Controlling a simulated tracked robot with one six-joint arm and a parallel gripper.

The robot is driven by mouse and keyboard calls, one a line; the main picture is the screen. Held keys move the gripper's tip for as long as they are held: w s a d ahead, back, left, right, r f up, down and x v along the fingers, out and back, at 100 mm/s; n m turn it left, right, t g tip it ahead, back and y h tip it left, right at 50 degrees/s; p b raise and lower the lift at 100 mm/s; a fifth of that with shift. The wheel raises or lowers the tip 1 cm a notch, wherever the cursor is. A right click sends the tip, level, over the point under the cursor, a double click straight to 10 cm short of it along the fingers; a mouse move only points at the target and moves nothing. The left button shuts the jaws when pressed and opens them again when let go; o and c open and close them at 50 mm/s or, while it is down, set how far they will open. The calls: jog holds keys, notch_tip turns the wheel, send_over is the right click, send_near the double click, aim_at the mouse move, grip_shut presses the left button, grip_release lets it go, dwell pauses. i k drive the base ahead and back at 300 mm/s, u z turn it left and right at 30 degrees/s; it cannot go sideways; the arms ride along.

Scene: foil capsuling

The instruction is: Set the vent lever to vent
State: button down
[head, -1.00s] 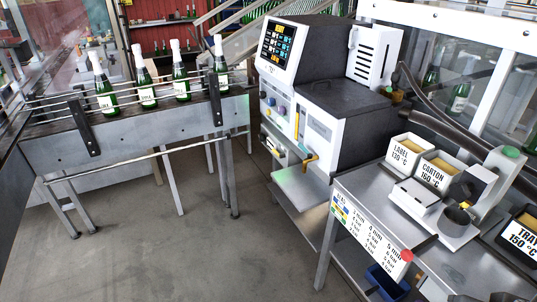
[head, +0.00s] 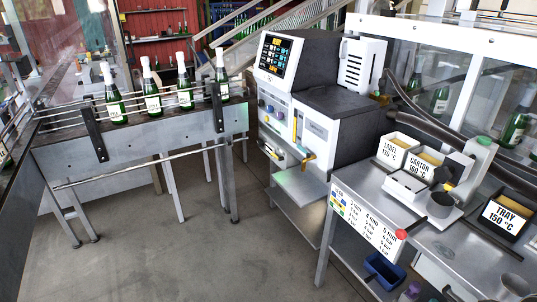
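A white and dark grey machine (head: 317,78) with a lit screen (head: 279,52) stands in the middle of the head view. A small orange-yellow lever (head: 308,160) sticks out low on its front, above a metal shelf. It may be the vent lever, but I cannot read a label on it or tell its setting. Several coloured knobs (head: 270,108) sit on the front panel, left of the lever. My gripper does not show in the head view.
A conveyor (head: 150,140) with foil-topped green bottles runs along the left. A steel bench (head: 400,215) at right carries boxes marked LABEL (head: 393,151), CARTON (head: 424,167) and TRAY (head: 507,214). A blue bin (head: 383,270) sits below. The grey floor (head: 180,260) at front left is clear.

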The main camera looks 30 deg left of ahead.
aim_at(280, 159)
jog(key=u, duration=0.15)
jog(key=i, duration=0.45)
jog(key=u, duration=0.65)
jog(key=i, duration=0.7)
jog(key=u, duration=0.8)
jog(key=i, duration=0.75)
jog(key=u, duration=0.7)
jog(key=i, duration=1.7)
jog(key=u, duration=0.3)
